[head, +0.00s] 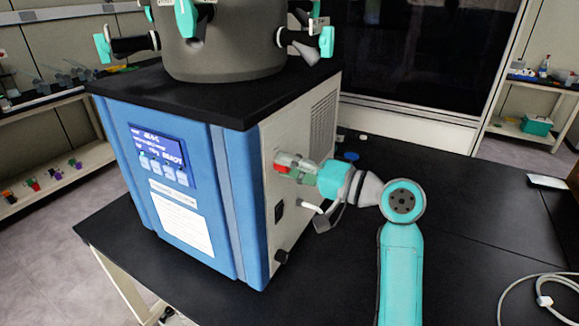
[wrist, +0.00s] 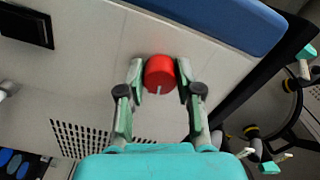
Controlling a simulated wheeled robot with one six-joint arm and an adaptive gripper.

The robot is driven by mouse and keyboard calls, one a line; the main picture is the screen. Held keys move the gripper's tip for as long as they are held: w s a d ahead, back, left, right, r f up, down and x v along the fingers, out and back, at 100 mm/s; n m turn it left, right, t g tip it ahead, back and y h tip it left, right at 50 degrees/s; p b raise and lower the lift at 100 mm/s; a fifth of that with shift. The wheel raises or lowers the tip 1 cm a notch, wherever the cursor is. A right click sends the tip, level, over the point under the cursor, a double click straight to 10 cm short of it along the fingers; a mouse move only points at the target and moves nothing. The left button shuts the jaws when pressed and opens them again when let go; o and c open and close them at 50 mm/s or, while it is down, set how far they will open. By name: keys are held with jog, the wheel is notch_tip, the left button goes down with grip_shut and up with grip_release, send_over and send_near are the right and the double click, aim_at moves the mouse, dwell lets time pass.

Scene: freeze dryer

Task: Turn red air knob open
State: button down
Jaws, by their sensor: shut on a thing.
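The red air knob (wrist: 159,74) sits on the pale side panel of the freeze dryer, with a light mark on its face. It also shows in the head view (head: 281,169), partly covered by my gripper. My gripper (wrist: 160,78) has a fingertip on each side of the knob and is shut on it. In the head view my gripper (head: 287,166) reaches the side panel from the right. The freeze dryer (head: 180,185) has a blue front with a lit screen.
A black switch (head: 279,212) and a hose fitting lie below the knob on the side panel. The freeze dryer stands on a black table (head: 330,275). A grey drum (head: 225,55) with teal-handled valves is on top. A white cable (head: 545,300) lies at the right.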

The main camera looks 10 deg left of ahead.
jog(key=shift+m, duration=1.1)
jog(key=c, duration=0.8)
grip_release()
jog(key=shift+o, duration=0.2)
jog(key=shift+d, duration=0.1)
jog(key=v, duration=1.2)
